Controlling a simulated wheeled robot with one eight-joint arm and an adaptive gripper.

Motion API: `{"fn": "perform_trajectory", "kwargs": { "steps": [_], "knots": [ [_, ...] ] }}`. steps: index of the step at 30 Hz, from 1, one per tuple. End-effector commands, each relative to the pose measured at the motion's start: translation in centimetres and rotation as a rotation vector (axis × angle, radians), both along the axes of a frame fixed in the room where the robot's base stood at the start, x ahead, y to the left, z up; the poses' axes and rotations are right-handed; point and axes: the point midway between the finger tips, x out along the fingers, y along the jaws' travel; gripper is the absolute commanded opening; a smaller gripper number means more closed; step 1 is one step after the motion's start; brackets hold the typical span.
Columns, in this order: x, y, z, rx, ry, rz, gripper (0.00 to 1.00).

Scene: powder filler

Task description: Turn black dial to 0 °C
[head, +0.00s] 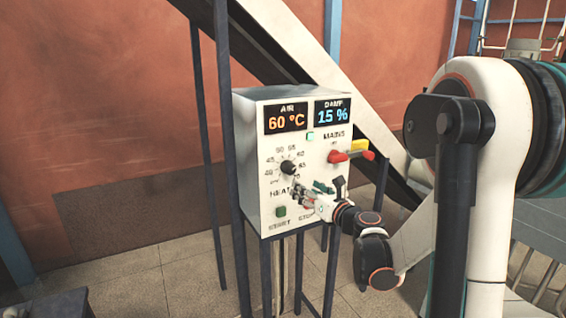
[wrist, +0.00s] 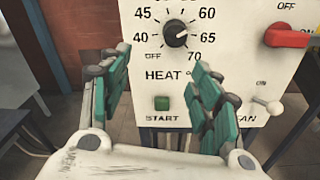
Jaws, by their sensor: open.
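The black dial (head: 288,168) is on the front of the white control box (head: 254,170), below the displays. In the wrist view the dial (wrist: 176,33) has a printed scale from OFF through 40 and 45 to 60, 65 and 70. Its pale pointer faces right, roughly toward 60 to 65; I cannot read it exactly. The AIR display (head: 287,118) reads 60 °C. My gripper (head: 301,190) is open and empty, in front of the panel just below the dial. In the wrist view its green-padded fingers (wrist: 161,62) are spread, with the dial beyond their tips.
A red MAINS handle (head: 338,156) sticks out right of the dial. A green START button (wrist: 162,103) and a pale FAN switch (wrist: 267,104) are lower on the panel. The DAMP display (head: 332,111) reads 15 %. Dark frame posts (head: 233,240) stand along the box's left.

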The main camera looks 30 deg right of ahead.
Motion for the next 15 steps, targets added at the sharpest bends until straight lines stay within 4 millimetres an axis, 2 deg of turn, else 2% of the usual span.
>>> {"fn": "perform_trajectory", "kwargs": {
  "steps": [1,3,8,15],
  "knots": [
    [-0.1,-1.2,0.4,0.045,-0.014,-0.019,0.57],
    [-0.1,-2.0,0.5,0.089,-0.028,-0.033,0.57],
    [0.7,-2.3,0.4,0.111,-0.035,-0.038,0.57],
    [4.9,-2.0,0.4,0.107,-0.033,-0.035,0.57]
  ]
}}
